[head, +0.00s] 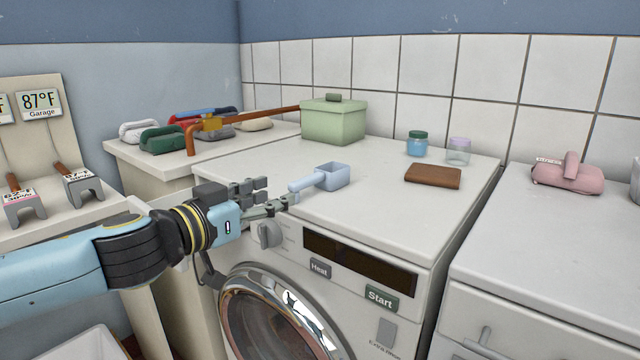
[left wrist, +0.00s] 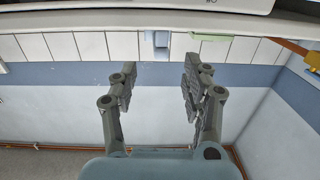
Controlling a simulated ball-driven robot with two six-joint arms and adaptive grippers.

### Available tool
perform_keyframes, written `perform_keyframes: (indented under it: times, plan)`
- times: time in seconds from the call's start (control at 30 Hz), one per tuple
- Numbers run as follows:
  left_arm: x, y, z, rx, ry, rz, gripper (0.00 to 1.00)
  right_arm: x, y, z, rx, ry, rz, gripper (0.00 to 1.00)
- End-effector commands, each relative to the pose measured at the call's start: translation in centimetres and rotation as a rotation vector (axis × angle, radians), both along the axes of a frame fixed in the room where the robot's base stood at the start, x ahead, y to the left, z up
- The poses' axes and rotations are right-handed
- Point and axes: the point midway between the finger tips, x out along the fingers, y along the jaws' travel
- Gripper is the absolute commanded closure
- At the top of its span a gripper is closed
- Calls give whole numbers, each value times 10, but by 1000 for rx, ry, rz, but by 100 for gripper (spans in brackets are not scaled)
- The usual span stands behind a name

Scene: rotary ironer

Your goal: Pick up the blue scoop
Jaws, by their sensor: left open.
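The pale blue scoop (head: 334,178) lies on the white top of the front-loading machine (head: 270,165), near its front left edge. Its handle points left, toward my left gripper. My left gripper (head: 274,193) is open and empty, just left of the handle's end, by the machine's front left corner. In the left wrist view, a small pale blue piece, seemingly the scoop (left wrist: 155,46), shows beyond the gap between the open fingers (left wrist: 157,82). My right gripper is not in view.
A green lidded box (head: 333,122) stands at the back, with an orange-brown bar beside it. Two small jars (head: 417,144) and a brown wallet-like block (head: 433,176) are to the right. Control knob (head: 268,235) sits below my left gripper. The top around the scoop is clear.

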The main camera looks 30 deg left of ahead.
Motion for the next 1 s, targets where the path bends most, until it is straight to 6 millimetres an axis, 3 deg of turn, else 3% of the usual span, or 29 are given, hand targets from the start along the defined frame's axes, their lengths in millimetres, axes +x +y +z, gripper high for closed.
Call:
perform_keyframes:
  times: [0.37, 0.83, 1.0]
  plan:
    - [32, -4, 1, -14, -10, -28, 52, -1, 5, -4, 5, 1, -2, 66]
    - [63, -6, -3, -10, -7, -28, 52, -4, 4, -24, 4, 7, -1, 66]
    - [87, -5, -6, -11, -9, -27, 52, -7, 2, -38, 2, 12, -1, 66]
